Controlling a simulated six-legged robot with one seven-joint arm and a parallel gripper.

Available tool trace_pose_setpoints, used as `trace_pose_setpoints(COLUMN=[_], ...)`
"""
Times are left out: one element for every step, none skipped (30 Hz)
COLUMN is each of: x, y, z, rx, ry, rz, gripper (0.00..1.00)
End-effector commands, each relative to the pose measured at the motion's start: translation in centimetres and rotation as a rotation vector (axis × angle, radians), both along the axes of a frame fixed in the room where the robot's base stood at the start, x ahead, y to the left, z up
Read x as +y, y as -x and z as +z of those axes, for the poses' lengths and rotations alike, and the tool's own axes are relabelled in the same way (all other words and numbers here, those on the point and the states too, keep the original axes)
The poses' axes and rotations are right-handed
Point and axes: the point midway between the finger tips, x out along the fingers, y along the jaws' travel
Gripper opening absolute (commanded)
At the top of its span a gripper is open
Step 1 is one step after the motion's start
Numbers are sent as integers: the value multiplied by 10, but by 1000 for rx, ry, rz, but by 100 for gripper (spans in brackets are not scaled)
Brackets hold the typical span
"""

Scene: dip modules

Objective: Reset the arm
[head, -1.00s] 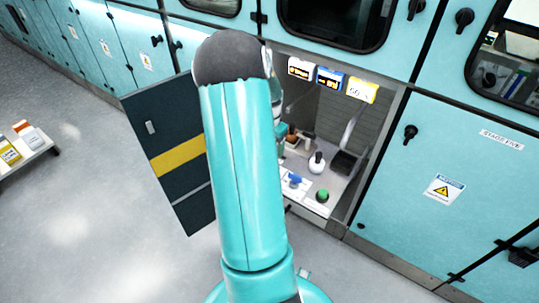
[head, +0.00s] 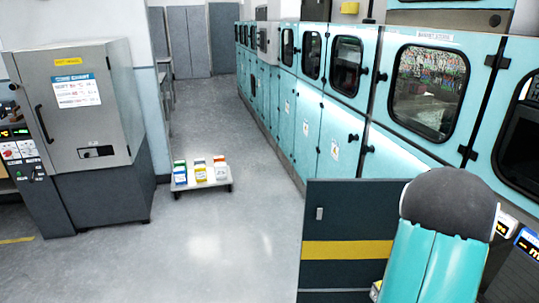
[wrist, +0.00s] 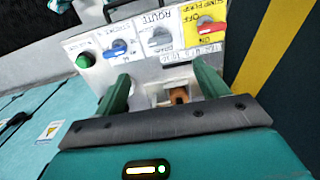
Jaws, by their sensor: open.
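My gripper (wrist: 163,84) shows in the wrist view with its two green fingers spread apart and nothing between them. It is at a white panel (wrist: 187,57) with a green button (wrist: 84,61), a blue switch (wrist: 119,46), a grey switch (wrist: 160,36) and a red switch (wrist: 209,28) on a yellow label. A small orange-brown thing (wrist: 179,95) shows beyond the fingers. In the head view my teal arm (head: 433,262) is at the lower right, and the gripper is hidden.
An open dark door (head: 340,225) with a yellow stripe stands beside my arm. Teal cabinets (head: 310,110) line the right. A low white cart (head: 203,184) carries several small boxes. A grey machine (head: 92,135) stands at the left. The floor between is clear.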

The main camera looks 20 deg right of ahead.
Motion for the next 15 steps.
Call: trace_pose_setpoints(x=[0, 1, 4, 8, 13, 22, 31, 41, 57, 70, 85, 104, 119, 134, 154], y=[0, -2, -5, -9, -14, -24, -32, -40, -52, -62, -71, -82, -89, -95, -103], z=[0, 1, 4, 7, 12, 19, 26, 34, 45, 54, 63, 75, 83, 92, 102], rx=[0, -2, -6, -10, -17, -27, -38, -48, -64, -75, -88, -106, -117, -129, -143], ry=[0, 1, 3, 5, 7, 12, 16, 21, 29, 35, 42, 51, 57, 65, 75], rz=[1, 5, 16, 28, 46, 79, 107, 142, 195, 238, 284, 345, 390, 437, 498], gripper=[73, 73, 73, 73, 73, 73, 73, 73, 73, 73, 73, 73, 73, 73, 73])
